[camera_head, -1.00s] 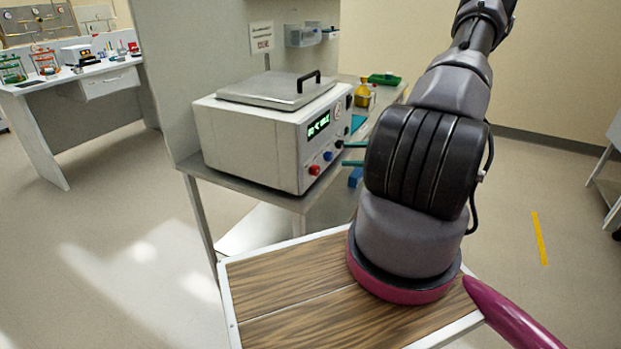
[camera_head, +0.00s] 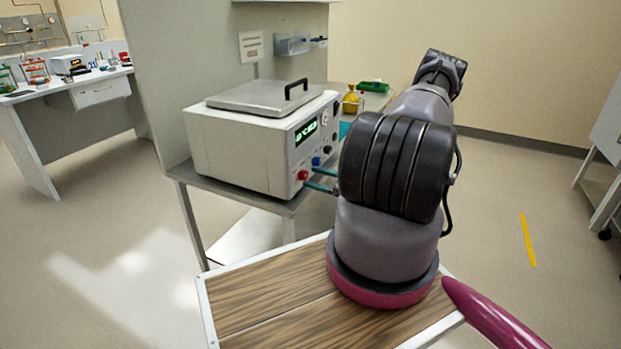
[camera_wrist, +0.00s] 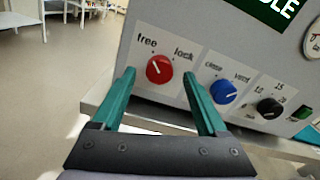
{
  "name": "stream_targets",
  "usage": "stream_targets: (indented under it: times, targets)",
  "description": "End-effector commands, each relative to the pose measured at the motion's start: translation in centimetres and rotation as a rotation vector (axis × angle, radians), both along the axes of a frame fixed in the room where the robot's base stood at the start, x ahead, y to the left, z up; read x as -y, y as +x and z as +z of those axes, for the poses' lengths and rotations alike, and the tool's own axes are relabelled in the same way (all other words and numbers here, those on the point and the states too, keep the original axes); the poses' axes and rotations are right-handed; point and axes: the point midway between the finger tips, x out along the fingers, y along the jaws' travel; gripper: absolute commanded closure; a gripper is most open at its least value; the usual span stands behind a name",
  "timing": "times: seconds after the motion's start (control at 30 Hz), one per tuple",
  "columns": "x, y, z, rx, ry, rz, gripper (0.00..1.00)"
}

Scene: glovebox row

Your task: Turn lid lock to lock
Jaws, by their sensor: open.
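The lid lock is a red knob (camera_wrist: 159,69) on the front panel of a white box-shaped machine (camera_head: 240,150). The words "free" and "lock" are printed above it to the left and right. Its white mark seems to point up and left, towards "free". The knob also shows in the head view (camera_head: 303,174). My gripper (camera_wrist: 158,76) has two teal fingers, open and empty. In the wrist view they appear on either side of the knob; I cannot tell whether they touch it. In the head view the teal fingers (camera_head: 320,180) are close by the knob.
A blue knob (camera_wrist: 223,92) marked "close" and "vent" sits right beside the right finger. A black knob (camera_wrist: 269,108) and a green button (camera_wrist: 302,111) are further right. The machine's lid (camera_head: 265,97) with a black handle is down. A yellow flask (camera_head: 350,102) stands behind.

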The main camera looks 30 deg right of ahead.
Motion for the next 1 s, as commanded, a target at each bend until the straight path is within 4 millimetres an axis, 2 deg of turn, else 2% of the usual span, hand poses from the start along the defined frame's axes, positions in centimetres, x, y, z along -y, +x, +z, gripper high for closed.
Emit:
stream_targets:
  times: [0.2, 0.47, 0.53, 0.67, 0.7, 1.0]
  targets:
    - [-1.08, 1.35, 0.01, -0.001, 0.001, 0.000, 0.24]
    - [-1.16, 1.46, 0.02, 0.000, 0.001, -0.001, 0.24]
    - [-1.15, 1.45, 0.02, -0.001, 0.001, 0.000, 0.43]
    - [-1.13, 1.44, 0.02, 0.000, 0.001, -0.001, 0.93]
    - [-1.13, 1.44, 0.02, 0.000, 0.001, -0.001, 1.00]
    - [-1.12, 1.44, 0.00, -0.020, 0.026, 0.000, 1.00]
